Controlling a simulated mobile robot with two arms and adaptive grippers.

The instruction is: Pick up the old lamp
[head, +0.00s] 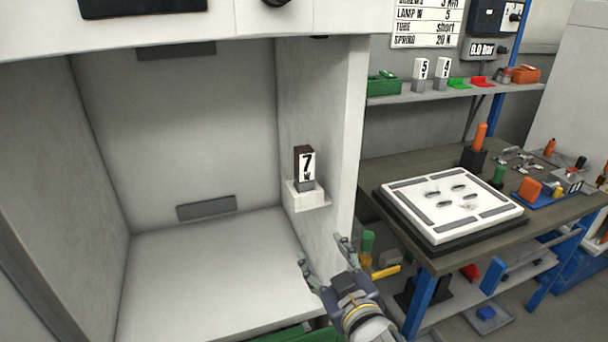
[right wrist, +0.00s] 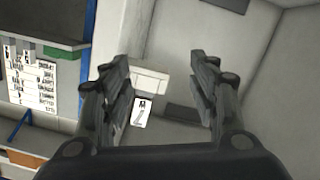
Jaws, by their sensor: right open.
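The lamp (head: 305,168) is a small dark block with a white label reading 7. It stands upright on a small white bracket (head: 308,198) on the right inner wall of the booth. My right gripper (head: 321,250) is open and empty, below the lamp and in front of it, apart from it. In the right wrist view the lamp's white label (right wrist: 143,112) shows between the two spread fingers (right wrist: 160,82), farther off, beside the pale bracket (right wrist: 149,80). My left gripper is not in view.
The booth's right wall edge (head: 350,130) stands close to my right gripper. A workbench (head: 450,258) with a white plate (head: 425,212) is at the right. Blocks labelled 5 (head: 420,73) and 4 (head: 443,72) stand on the shelf above. The booth floor (head: 210,275) is clear.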

